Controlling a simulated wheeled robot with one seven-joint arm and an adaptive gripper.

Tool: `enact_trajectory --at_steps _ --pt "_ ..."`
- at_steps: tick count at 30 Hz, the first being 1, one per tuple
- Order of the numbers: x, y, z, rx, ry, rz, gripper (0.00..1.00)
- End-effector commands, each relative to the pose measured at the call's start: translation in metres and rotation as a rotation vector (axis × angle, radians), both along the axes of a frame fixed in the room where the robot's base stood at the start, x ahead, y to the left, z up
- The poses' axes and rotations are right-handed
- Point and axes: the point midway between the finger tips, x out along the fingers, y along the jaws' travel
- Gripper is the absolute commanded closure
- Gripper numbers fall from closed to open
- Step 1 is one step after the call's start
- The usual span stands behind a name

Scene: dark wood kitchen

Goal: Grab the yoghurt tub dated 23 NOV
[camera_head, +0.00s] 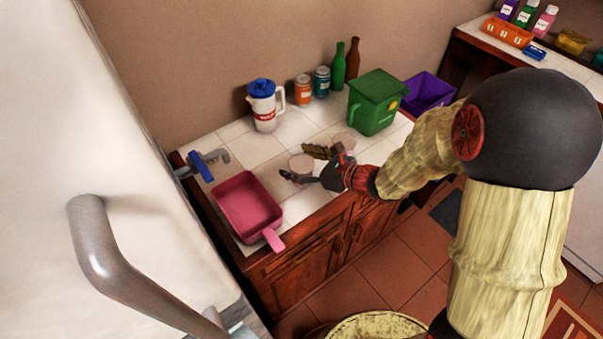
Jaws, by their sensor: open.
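Two pale pink round tubs stand on the white tiled counter (225,150). One tub (301,163) is at the front, right beside the fingers of my gripper (314,166). The other tub (344,141) is farther back and to the right, partly hidden by my gripper. No date can be read on either tub. My gripper is open and low over the counter, reaching in from the right. I cannot tell whether a finger touches the front tub.
A dark olive object (317,151) lies between the tubs. A pink pan (248,205) is left, near a tap (205,163). Behind stand a white jug (264,108), two jars (303,91), two bottles (339,68), a green bin (374,105) and a purple crate (428,91).

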Motion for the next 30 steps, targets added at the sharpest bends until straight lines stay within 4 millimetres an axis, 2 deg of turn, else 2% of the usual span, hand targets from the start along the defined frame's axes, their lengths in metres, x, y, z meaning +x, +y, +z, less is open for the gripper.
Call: enact_trajectory --at_steps 1,6,15,30 --pt "0.003 0.008 -0.007 0.000 0.000 0.005 0.29" --pt "0.014 0.021 -0.013 0.000 0.001 0.002 0.29" --pt "0.017 0.023 -0.012 0.000 0.000 0.001 0.29" --pt "0.017 0.023 -0.012 0.000 0.000 0.001 0.58"
